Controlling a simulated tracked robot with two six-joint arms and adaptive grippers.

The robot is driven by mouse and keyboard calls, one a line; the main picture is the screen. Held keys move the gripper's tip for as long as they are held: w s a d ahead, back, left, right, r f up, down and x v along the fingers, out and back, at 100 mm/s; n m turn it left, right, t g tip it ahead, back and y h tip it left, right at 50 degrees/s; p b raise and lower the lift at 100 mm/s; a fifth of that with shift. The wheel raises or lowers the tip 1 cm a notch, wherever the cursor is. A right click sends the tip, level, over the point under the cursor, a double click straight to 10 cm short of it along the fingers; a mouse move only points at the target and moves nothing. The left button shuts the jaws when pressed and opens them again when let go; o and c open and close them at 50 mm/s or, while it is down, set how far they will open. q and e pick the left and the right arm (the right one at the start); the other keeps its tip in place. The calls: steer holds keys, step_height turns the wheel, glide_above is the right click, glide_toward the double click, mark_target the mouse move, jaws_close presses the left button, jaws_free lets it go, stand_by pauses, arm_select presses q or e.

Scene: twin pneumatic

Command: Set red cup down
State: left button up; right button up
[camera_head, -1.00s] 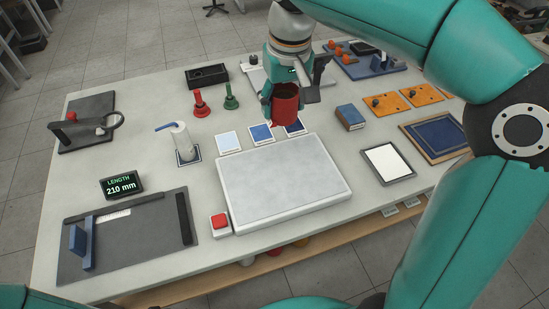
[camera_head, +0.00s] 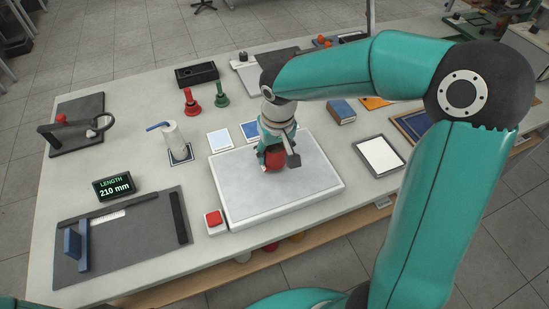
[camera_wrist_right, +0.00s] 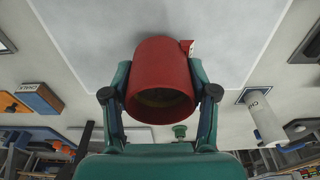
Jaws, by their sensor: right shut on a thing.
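The red cup (camera_head: 273,161) is low over the grey-white pad (camera_head: 235,193) in the middle of the table. My right gripper (camera_head: 272,152) is shut on it and hides most of it in the head view. In the right wrist view the cup (camera_wrist_right: 160,80) sits between the two fingers of the right gripper (camera_wrist_right: 160,103), with its open mouth facing the camera. Its far end is close to the pad's surface, but I cannot tell whether it touches. The left gripper is not in view.
A red button box (camera_head: 214,220) stands at the pad's front left corner. Blue-and-white tiles (camera_head: 219,139), red and green bells (camera_head: 191,101) and a white bottle (camera_head: 175,141) stand behind and left. A framed white panel (camera_head: 380,154) lies to the right.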

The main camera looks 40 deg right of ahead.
mark_target(274, 160)
steer(key=shift+f, duration=1.65)
steer(key=shift+f, duration=0.15)
steer(key=o, duration=1.4)
steer(key=shift+c, duration=0.2)
